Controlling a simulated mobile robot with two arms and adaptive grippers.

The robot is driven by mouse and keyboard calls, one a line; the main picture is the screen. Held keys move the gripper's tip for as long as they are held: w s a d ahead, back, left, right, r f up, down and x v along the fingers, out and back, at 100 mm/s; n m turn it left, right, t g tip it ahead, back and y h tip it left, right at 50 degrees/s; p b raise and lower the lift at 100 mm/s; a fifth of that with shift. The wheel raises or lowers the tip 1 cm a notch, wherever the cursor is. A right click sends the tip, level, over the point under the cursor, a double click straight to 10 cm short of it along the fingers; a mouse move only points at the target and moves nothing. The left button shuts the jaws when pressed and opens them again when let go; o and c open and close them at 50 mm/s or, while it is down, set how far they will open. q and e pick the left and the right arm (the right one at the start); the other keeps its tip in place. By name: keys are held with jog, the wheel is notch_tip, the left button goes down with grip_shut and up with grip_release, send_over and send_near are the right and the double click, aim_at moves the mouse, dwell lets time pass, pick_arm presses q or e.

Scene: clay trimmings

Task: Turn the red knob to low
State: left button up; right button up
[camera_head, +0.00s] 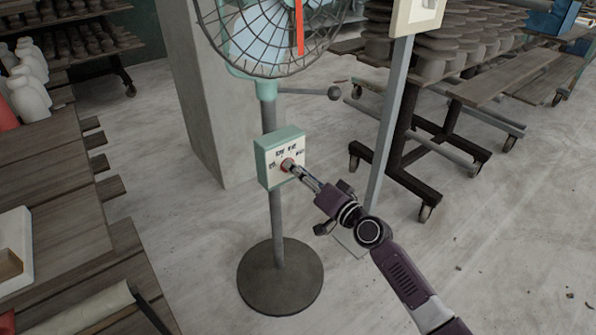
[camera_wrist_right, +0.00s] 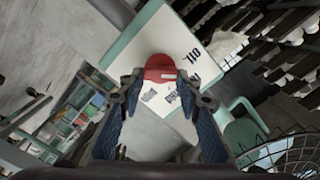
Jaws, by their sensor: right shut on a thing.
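The red knob (camera_head: 286,164) sits on the pale front of a green control box (camera_head: 265,165) on the pole of a standing fan. Small dark labels are printed around the knob, too small to read surely in the head view. My right gripper (camera_head: 291,168) reaches in from the lower right with its fingertips at the knob. In the right wrist view the red knob (camera_wrist_right: 158,66) lies between the two fingertips (camera_wrist_right: 161,80), which are shut on it. The knob shows a pale mark on its near edge. My left gripper is out of view.
The fan's wire cage (camera_head: 240,30) is above the box and its round base (camera_head: 280,277) stands on the floor. A grey post (camera_head: 385,130) stands right of the box, with wheeled racks (camera_head: 430,150) behind. Wooden tables (camera_head: 60,190) are at left.

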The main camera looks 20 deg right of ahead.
jog(key=m, duration=0.3)
jog(key=shift+f, duration=0.1)
jog(key=shift+m, duration=0.5)
jog(key=o, duration=1.2)
jog(key=shift+d, duration=0.1)
jog(key=shift+c, duration=0.2)
jog(key=v, duration=1.2)
